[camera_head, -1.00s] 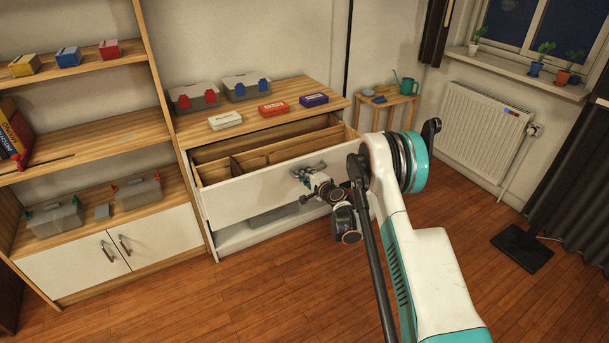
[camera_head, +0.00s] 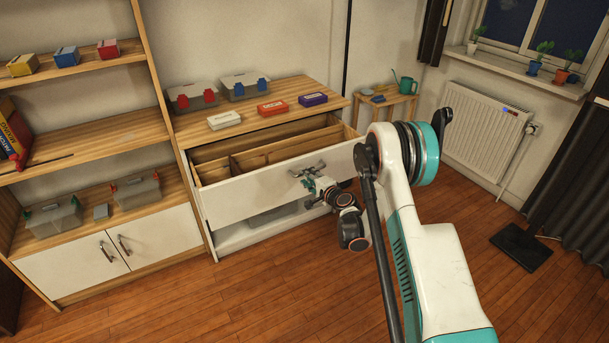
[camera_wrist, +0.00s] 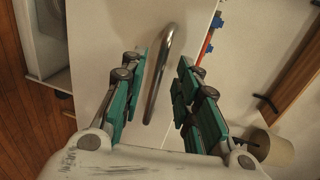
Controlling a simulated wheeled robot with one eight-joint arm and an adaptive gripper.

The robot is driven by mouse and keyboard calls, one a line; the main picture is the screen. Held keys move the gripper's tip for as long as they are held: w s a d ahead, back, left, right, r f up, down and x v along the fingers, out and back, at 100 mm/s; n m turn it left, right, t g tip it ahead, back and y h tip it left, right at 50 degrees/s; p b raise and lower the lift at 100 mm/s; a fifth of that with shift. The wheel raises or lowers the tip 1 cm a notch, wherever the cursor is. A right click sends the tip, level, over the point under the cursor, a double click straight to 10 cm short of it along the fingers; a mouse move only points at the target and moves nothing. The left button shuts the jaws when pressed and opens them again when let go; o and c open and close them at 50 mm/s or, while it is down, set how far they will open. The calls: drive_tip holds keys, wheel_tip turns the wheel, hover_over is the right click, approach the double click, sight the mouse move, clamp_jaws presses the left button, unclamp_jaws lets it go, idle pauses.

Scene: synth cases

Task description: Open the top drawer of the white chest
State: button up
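The white chest (camera_head: 304,92) has a wooden top and stands against the back wall. Its top drawer (camera_head: 240,198) is pulled well out, and its wooden dividers show inside. The drawer's metal handle (camera_head: 308,171) is on the white front. My gripper (camera_head: 313,184) is at this handle. In the wrist view the handle (camera_wrist: 162,75) runs between the two green-padded fingers of my gripper (camera_wrist: 161,72). The fingers are spread, with gaps visible on both sides of the handle. The drawer front (camera_wrist: 95,50) lies behind it.
Two clear bins with red (camera_head: 192,98) and blue (camera_head: 245,86) latches and several small boxes stand on the chest. A shelf unit (camera_head: 90,140) with a closed cupboard adjoins it at left. A small stool (camera_head: 388,103) stands at right. Wooden floor is clear in front.

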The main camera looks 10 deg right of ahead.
drive_tip(key=v, duration=0.7)
drive_tip(key=shift+s, duration=0.4)
drive_tip(key=shift+d, duration=0.2)
drive_tip(key=shift+r, duration=0.1)
drive_tip(key=s+a+r+n+g, duration=0.1)
drive_tip(key=s+a+r+n, duration=0.1)
drive_tip(key=r, duration=0.5)
drive_tip(key=s+a+r+n+g, duration=0.1)
drive_tip(key=s+a+r+n, duration=0.1)
drive_tip(key=r, duration=0.4)
drive_tip(key=s+a+r+n+g, duration=0.2)
drive_tip(key=s+r+n, duration=0.2)
drive_tip(key=s+r, duration=0.65)
drive_tip(key=s+d+n+g+h, duration=0.1)
drive_tip(key=s+n+g+h, duration=0.1)
drive_tip(key=s, duration=1.3)
drive_tip(key=s+d+r+n+g+h, duration=0.1)
drive_tip(key=s+n, duration=0.3)
drive_tip(key=s, duration=1)
drive_tip(key=shift+s+d+g+h, duration=0.4)
drive_tip(key=shift+d+h, duration=0.35)
drive_tip(key=shift+h, duration=0.15)
